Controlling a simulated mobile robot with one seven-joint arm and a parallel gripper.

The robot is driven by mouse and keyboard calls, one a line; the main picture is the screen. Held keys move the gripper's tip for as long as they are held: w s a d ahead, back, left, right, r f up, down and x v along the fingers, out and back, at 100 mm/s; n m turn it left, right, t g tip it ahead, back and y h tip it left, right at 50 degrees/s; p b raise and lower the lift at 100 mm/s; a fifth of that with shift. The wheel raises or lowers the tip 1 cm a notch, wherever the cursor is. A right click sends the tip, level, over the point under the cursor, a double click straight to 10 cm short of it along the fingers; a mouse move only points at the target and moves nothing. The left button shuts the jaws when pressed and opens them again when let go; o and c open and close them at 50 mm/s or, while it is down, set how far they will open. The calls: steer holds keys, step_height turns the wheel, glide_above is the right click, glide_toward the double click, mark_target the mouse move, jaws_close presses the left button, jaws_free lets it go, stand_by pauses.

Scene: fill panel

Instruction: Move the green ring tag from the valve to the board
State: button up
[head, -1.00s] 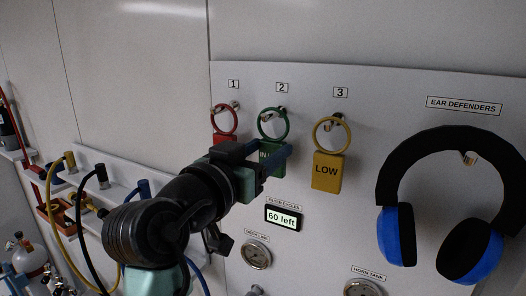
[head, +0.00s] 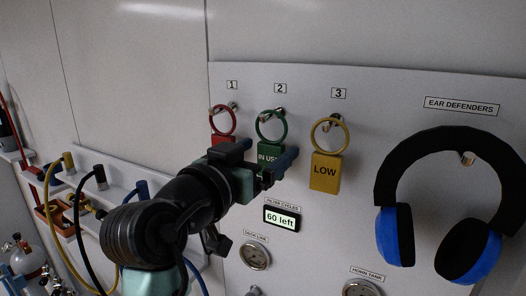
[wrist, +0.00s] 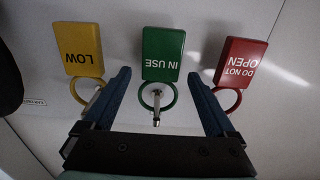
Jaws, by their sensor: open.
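The green ring tag (head: 269,152), marked IN USE, hangs by its ring on the hook under label 2 (head: 280,88) on the white board (head: 330,260). My gripper (head: 266,170) is in front of the tag's lower part and hides some of it. In the wrist view, which shows the board upside down, the tag (wrist: 163,52) hangs centred between the two blue fingers. My gripper (wrist: 158,75) is open there, with clear gaps between the fingers and the green tag. No valve can be made out for certain.
A red tag (wrist: 241,62) and a yellow LOW tag (head: 325,171) hang close on either side. Ear defenders (head: 400,235) hang at the right. A display (head: 282,218) and gauges (head: 255,255) sit below. Hoses (head: 55,215) are at the left.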

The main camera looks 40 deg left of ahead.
steer(key=shift+s, duration=0.1)
steer(key=b+v, duration=0.5)
steer(key=v, duration=0.7)
steer(key=shift+s, duration=0.4)
steer(key=shift+d, duration=0.1)
steer(key=w+d+r+t+h+b, duration=0.1)
steer(key=w+d+r+t, duration=0.25)
steer(key=d, duration=0.45)
steer(key=w+d+r+t+b, duration=0.1)
steer(key=w+d+r+t, duration=0.1)
steer(key=w+d, duration=0.4)
steer(key=s+d+r+m+t+h, duration=0.1)
steer(key=s+d+r+t, duration=0.1)
steer(key=d, duration=0.5)
steer(key=s+d+r+m+t+h+b, duration=0.1)
steer(key=s+d+r+t+h, duration=0.1)
steer(key=d, duration=0.5)
steer(key=shift+s+r+m, duration=0.25)
steer(key=shift+s+m, duration=0.05)
steer(key=shift+s, duration=0.2)
steer(key=shift+t, duration=0.25)
